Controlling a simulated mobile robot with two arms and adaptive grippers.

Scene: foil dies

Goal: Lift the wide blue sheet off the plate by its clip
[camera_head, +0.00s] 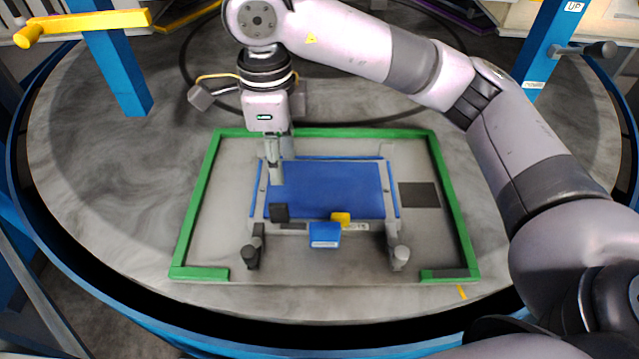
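The wide blue sheet (335,187) lies flat on a grey plate (293,226) inside a green frame (443,180). At the sheet's front edge are a black block (279,212) on the left and a yellow block (340,218) right of centre. A labelled blue block (325,235) is just in front of the yellow one. I cannot tell which of these is the sheet's clip. My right gripper (275,178) points down over the sheet's left part, behind the black block. Its fingers overlap in this view, so their opening and any contact are unclear. My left gripper is out of view.
A dark square (419,195) lies right of the plate. Blue uprights (117,65) flank the round grey table, one with a yellow bar (95,20). The table's left side is clear.

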